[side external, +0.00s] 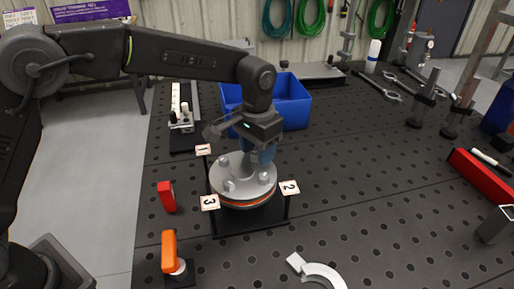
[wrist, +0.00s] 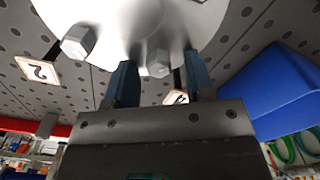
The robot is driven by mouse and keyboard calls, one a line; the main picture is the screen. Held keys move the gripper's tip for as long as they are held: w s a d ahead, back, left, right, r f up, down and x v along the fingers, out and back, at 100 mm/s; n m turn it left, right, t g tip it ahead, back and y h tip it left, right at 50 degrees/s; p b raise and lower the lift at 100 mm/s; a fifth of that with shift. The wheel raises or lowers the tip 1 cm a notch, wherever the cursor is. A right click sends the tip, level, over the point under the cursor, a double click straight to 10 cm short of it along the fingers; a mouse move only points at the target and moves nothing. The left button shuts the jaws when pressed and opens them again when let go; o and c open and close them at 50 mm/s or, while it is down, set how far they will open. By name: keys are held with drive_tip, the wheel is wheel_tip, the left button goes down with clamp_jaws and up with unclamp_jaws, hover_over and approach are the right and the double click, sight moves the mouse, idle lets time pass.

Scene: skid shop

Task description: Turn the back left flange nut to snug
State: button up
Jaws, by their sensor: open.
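The round grey flange (side external: 243,190) lies on a dark stand, with an orange-red ring under its top disc. Hex nuts show on it: one at the left (side external: 224,162), one at the front (side external: 228,185) and one at the right (side external: 263,177). My gripper (side external: 262,157) points down over the flange's back part and hides what is beneath it. In the wrist view its two blue fingers (wrist: 160,82) are open, with a hex nut (wrist: 158,65) between their tips, gaps on both sides. Another nut (wrist: 78,41) sits left of the fingers. Contact cannot be told.
Number tags 1 (side external: 203,150), 2 (side external: 289,188) and 3 (side external: 209,202) stand around the flange. A blue bin (side external: 295,103) is close behind my gripper.

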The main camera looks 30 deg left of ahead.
clamp_jaws()
idle(0.4)
drive_tip(key=shift+m, duration=0.3)
drive_tip(key=shift+d+m, duration=0.15)
drive_tip(key=shift+m, duration=2.45)
drive_tip(key=shift+r, duration=0.1)
unclamp_jaws()
